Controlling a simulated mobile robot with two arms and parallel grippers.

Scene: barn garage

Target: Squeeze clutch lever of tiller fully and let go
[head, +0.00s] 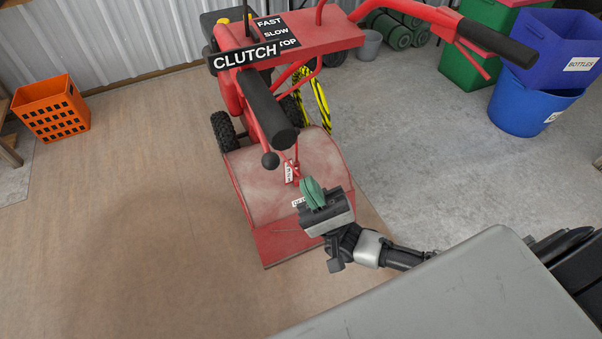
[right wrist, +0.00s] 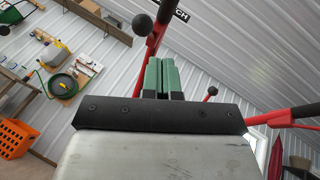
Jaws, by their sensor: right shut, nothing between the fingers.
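The red tiller (head: 325,35) stands with its handlebars toward me. Its near handlebar ends in a black grip (head: 268,108), with a CLUTCH sign (head: 243,57) behind it. The clutch lever, a thin red rod with a black ball end (head: 270,160), sits just below the grip and stands apart from it. In the right wrist view the ball end (right wrist: 142,25) is up and left of the fingertips. My right gripper (head: 312,190) has green fingers shut together and empty, below and right of the ball in the head view, not touching the lever. My left gripper is out of view.
The other handlebar (head: 495,42) reaches out at the upper right. Blue and green bins (head: 530,105) stand at the right, an orange crate (head: 52,108) at the left. A grey surface (head: 470,295) fills the lower right. The floor at left is clear.

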